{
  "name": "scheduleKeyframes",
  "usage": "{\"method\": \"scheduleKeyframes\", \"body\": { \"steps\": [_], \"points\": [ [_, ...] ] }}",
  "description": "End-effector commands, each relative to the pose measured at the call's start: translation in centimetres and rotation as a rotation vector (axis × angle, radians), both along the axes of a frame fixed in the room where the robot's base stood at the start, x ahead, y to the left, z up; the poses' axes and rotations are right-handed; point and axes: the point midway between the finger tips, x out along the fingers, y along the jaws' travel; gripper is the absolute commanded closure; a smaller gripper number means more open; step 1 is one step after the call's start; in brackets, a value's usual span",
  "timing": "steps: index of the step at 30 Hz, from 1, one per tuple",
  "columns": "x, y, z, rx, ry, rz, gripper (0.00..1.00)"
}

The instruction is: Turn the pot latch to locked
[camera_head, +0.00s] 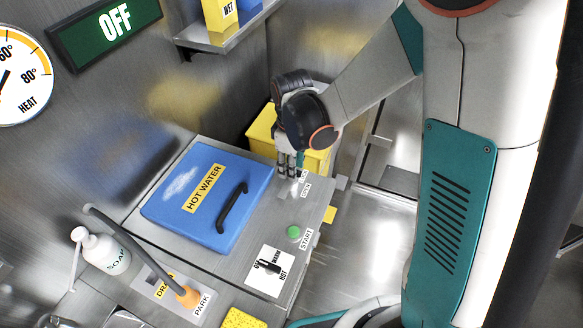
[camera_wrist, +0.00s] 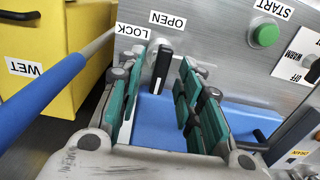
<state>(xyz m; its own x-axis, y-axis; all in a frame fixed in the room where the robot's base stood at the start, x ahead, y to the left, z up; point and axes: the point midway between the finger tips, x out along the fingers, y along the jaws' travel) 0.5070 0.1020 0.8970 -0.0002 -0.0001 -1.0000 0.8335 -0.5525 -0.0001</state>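In the wrist view the pot latch is a short black lever (camera_wrist: 163,66) on a grey metal panel, beside the OPEN label (camera_wrist: 167,20) and the LOCK label (camera_wrist: 133,32). My gripper (camera_wrist: 160,74) is open, with teal-padded fingers on either side of the lever. A gap shows on each side; I cannot see firm contact. In the head view my gripper (camera_head: 288,168) points down at the labelled spot on the counter, and the latch is mostly hidden behind the fingers. The blue HOT WATER lid (camera_head: 178,208) lies flat and closed, left of my gripper.
A yellow bin (camera_head: 262,134) stands behind my gripper; it is marked WET in the wrist view (camera_wrist: 85,60). A blue-gripped pole (camera_wrist: 45,92) crosses there. A green START button (camera_head: 293,232) and OFF/WARM/HOT switch (camera_head: 268,267) are nearer the front. The wall sign (camera_head: 113,22) reads OFF.

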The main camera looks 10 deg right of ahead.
Motion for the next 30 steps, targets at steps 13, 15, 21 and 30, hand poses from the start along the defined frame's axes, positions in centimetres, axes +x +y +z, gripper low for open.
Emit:
{"method": "scheduleKeyframes", "body": {
  "steps": [13,15,21,30],
  "points": [
    [-0.01,0.00,-0.42,0.000,0.000,0.000,0.85],
    [-0.01,0.00,-0.42,0.000,0.000,0.000,1.00],
    [-0.01,0.00,-0.42,0.000,0.000,-0.001,1.00],
    [-0.01,0.00,-0.45,0.000,0.000,-0.063,1.00]
  ]
}}
